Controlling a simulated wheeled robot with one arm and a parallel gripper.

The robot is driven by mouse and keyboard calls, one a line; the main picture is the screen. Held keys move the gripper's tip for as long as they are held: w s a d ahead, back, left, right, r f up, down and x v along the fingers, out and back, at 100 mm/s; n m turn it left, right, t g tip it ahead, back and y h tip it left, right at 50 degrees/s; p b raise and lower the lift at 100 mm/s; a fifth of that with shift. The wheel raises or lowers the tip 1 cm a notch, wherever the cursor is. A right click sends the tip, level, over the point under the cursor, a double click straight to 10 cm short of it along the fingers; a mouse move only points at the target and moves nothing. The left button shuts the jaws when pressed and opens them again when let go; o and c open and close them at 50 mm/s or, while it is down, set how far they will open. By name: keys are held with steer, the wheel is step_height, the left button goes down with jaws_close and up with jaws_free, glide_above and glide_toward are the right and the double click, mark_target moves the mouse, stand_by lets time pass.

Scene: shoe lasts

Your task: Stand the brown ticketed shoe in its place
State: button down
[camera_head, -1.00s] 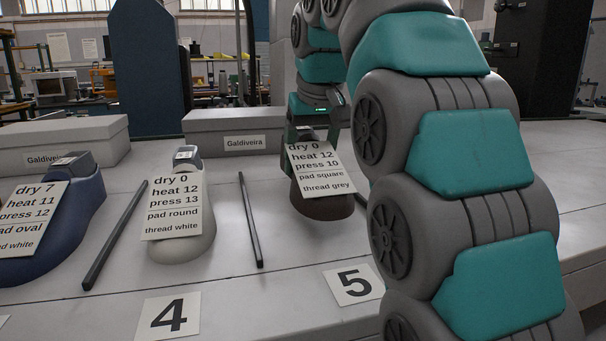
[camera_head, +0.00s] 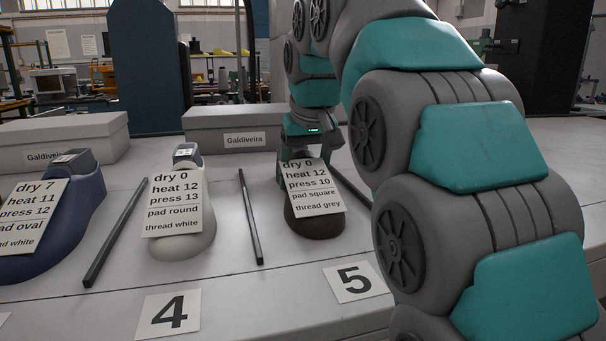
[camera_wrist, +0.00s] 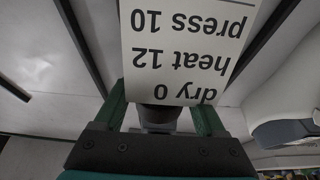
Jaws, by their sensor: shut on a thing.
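The brown ticketed shoe (camera_head: 314,226) is in the middle of the head view, behind the card marked 5 (camera_head: 353,281). Its ticket (camera_head: 312,187) reads dry 0, heat 12, press 10, pad square, thread grey, and covers most of it. My gripper (camera_head: 297,157) is shut on the back end of the shoe, from above and behind. In the wrist view the upside-down ticket (camera_wrist: 185,45) hides most of the shoe between the two fingers. The shoe looks upright and at table level; I cannot tell whether its sole touches the table.
A white ticketed shoe (camera_head: 178,246) stands left, behind card 4 (camera_head: 168,313), and a blue one (camera_head: 62,235) farther left. Dark rods (camera_head: 250,217) divide the places; another runs right of the brown shoe. Grey Galdiveira boxes (camera_head: 232,130) stand behind.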

mark_target(307, 168)
jaws_free()
steer(key=shift+f, duration=0.1)
steer(key=shift+r, duration=0.2)
steer(key=shift+v, duration=2.5)
steer(key=shift+s+d+f, duration=0.1)
steer(key=shift+s+d, duration=0.1)
steer(key=shift+s, duration=0.75)
steer(key=s, duration=0.3)
steer(key=s+d+b, duration=0.1)
steer(key=s, duration=0.2)
steer(key=s+d, duration=0.1)
steer(key=s, duration=0.2)
steer(key=shift+s, duration=0.4)
steer(key=shift+s, duration=0.1)
